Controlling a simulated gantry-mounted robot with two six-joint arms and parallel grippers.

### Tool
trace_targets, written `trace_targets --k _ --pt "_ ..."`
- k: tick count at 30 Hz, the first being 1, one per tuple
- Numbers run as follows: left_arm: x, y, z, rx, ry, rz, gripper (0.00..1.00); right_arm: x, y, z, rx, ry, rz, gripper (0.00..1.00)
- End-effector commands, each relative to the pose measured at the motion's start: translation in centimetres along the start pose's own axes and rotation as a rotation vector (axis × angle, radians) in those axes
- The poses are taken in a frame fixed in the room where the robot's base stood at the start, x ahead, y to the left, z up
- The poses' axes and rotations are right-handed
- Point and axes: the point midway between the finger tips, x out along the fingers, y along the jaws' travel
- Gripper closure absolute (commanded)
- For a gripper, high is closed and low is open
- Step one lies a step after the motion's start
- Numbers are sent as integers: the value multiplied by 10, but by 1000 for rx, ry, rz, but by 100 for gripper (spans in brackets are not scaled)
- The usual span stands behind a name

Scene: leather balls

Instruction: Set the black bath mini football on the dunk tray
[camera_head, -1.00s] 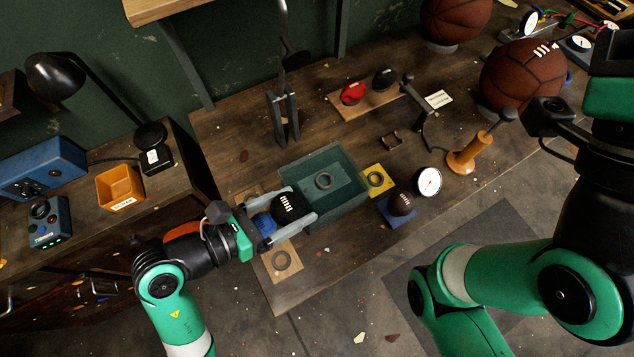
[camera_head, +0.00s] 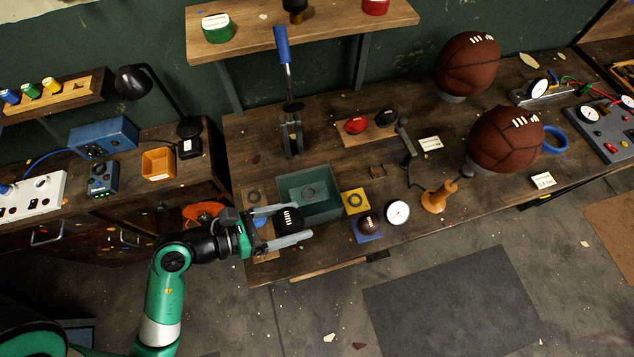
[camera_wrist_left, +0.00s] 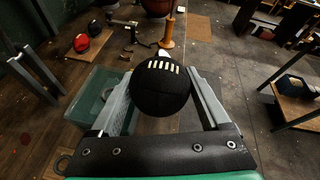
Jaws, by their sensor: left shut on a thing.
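A black mini football (camera_head: 289,219) with white laces is between the fingers of my left gripper (camera_head: 304,222), which is shut on it. The ball also shows large in the left wrist view (camera_wrist_left: 160,88), with a grey finger on each side. A teal open tray (camera_head: 322,207), which looks like the dunk tray, lies just beyond the ball on the bench. A ring (camera_head: 308,192) shows on its floor. In the wrist view the tray (camera_wrist_left: 90,98) is left of the ball. The ball's exact height is unclear. My right gripper is not in view.
A dark brown ball (camera_head: 368,222) sits on a blue pad right of the tray, near a yellow pad (camera_head: 355,201) and a white dial (camera_head: 397,212). A lever press (camera_head: 290,130) stands behind the tray. Red (camera_head: 356,125) and black (camera_head: 386,118) balls sit on a board.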

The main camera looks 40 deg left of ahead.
Motion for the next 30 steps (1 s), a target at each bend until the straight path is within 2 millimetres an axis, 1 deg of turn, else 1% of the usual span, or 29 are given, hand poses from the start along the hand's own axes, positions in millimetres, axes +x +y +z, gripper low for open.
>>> trace_targets --k 2,5,8,14,15,18,22,27,30 --pt "2 2 -1 0 -1 1 82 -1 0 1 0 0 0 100" --pt "10 11 -2 2 -2 0 82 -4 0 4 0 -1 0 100" --pt "28 31 -3 3 -2 0 82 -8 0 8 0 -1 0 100" --pt "71 79 -5 2 -1 0 82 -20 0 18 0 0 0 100" --pt "80 86 -14 -1 1 -1 82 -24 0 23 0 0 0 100" --pt "97 103 -26 -1 1 -2 82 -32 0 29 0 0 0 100" --pt "110 115 -33 1 0 -2 82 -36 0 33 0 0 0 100" --pt "112 118 -34 1 0 -2 82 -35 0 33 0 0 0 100" --pt "119 124 -40 1 0 -2 82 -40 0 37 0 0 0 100"
